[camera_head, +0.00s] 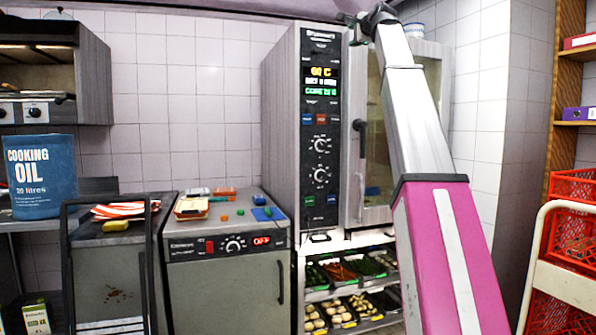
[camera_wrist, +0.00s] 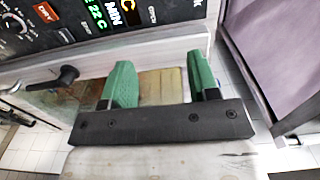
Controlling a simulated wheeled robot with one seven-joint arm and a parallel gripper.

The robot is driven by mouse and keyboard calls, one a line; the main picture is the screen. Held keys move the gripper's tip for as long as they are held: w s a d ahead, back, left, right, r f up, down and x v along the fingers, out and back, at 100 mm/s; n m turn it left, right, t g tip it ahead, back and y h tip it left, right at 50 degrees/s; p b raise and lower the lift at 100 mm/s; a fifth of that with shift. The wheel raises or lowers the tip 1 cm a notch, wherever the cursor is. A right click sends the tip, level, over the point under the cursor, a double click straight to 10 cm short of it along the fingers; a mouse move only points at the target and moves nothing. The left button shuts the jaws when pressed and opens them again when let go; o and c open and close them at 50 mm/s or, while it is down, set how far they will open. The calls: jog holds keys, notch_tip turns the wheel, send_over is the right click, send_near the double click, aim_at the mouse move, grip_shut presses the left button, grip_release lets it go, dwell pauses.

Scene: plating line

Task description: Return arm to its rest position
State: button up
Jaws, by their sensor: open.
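My arm, with a pink lower link and a silver upper link, reaches up across the right half of the head view in front of the tall oven (camera_head: 281,110). My gripper (camera_head: 352,28) is small and dark at the top, near the oven's upper edge. In the wrist view my gripper (camera_wrist: 162,82) has two green fingers standing wide apart on a black bar, with nothing between them. Beyond it are the oven's control panel (camera_wrist: 75,22) and a black handle (camera_wrist: 62,78). Whether a finger touches the oven cannot be told.
A low cabinet (camera_head: 228,285) with small coloured items on top stands left of the oven. Trays of food (camera_head: 345,270) sit below the oven. A blue cooking oil container (camera_head: 42,195) is at far left. Red crates (camera_head: 573,187) and a cream rail (camera_head: 565,285) are at right.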

jog(key=w+f+n+g+h, duration=0.1)
jog(key=w+f+n+g, duration=0.15)
jog(key=f, duration=2.15)
jog(key=w+f+n+g+h, duration=0.15)
jog(key=w+f+g, duration=0.25)
jog(key=f, duration=2)
jog(key=s+a+f+n+g, duration=0.1)
jog(key=s+f+n+g, duration=0.15)
jog(key=f, duration=1.15)
jog(key=s+f+n+g, duration=0.1)
jog(key=s+f, duration=0.3)
jog(key=f, duration=0.9)
jog(key=s+f+n+g+h, duration=0.3)
jog(key=s+f+n+g, duration=0.4)
jog(key=s+f, duration=2.3)
notch_tip(320, 180, down, 4)
jog(key=shift+s+a+r, duration=0.1)
jog(key=shift+s+a, duration=0.05)
jog(key=shift+s, duration=0.15)
jog(key=shift+c, duration=0.3)
